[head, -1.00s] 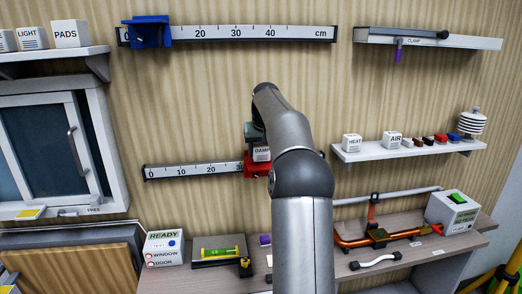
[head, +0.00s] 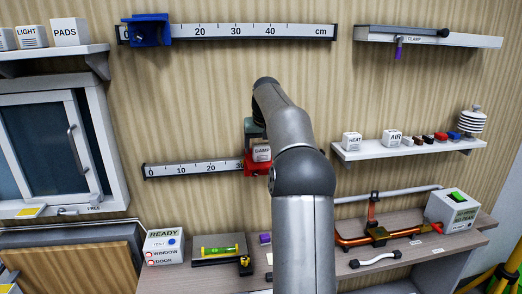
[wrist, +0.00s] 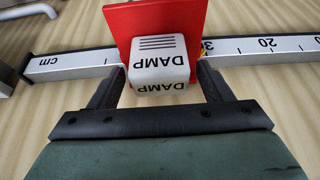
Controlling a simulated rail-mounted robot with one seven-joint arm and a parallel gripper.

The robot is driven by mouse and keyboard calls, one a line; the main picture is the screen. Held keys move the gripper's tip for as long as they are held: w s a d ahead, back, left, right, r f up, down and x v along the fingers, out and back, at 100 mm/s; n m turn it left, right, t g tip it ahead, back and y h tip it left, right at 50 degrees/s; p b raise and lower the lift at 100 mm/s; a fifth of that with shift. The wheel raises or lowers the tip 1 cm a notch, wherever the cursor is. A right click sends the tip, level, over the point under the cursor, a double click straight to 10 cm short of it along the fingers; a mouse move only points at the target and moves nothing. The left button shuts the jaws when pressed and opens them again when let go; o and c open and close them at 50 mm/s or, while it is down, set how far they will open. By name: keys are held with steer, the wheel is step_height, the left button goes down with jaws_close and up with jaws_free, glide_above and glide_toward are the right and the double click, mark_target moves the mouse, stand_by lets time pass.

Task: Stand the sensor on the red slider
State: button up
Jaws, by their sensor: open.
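The sensor is a white block marked DAMP (wrist: 158,62). In the head view the DAMP sensor (head: 261,151) shows at the red slider (head: 256,165), at the right part of the lower ruler rail. In the wrist view the red slider's plate (wrist: 122,22) stands right behind the block. The block looks upright against it, but its underside is hidden, so I cannot tell its contact with the slider. My gripper (wrist: 154,86) is open, with one dark finger on each side of the block. In the head view my arm hides most of the gripper.
The lower ruler rail (head: 195,169) runs along the wall. An upper rail (head: 240,32) carries a blue slider (head: 148,30). A right shelf (head: 405,150) holds HEAT (head: 352,140) and AIR (head: 392,137) blocks. A bench with a READY box (head: 163,247) and copper pipe (head: 355,241) lies below.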

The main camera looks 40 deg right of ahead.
steer(key=v, duration=1)
steer(key=shift+r, duration=0.25)
steer(key=shift+s+a, duration=0.1)
steer(key=shift+a, duration=0.05)
steer(key=s+a+f+n+g, duration=0.1)
steer(key=s+a+f, duration=0.2)
steer(key=a, duration=0.7)
steer(key=s+a+f+n, duration=0.2)
steer(key=s+a+f, duration=0.15)
steer(key=a, duration=0.75)
steer(key=s+a+f, duration=0.4)
steer(key=s+f, duration=0.3)
steer(key=s, duration=0.1)
steer(key=s+a+f+n+g+y, duration=0.1)
steer(key=s+a+f, duration=0.4)
steer(key=s+f, duration=0.2)
steer(key=s+a+f+n+y+b, duration=0.1)
steer(key=s+a+f, duration=0.4)
steer(key=s, duration=0.4)
steer(key=shift+s+f+g, duration=0.3)
steer(key=shift+f+g, duration=0.1)
steer(key=shift+f, duration=0.5)
steer(key=shift+a, duration=0.1)
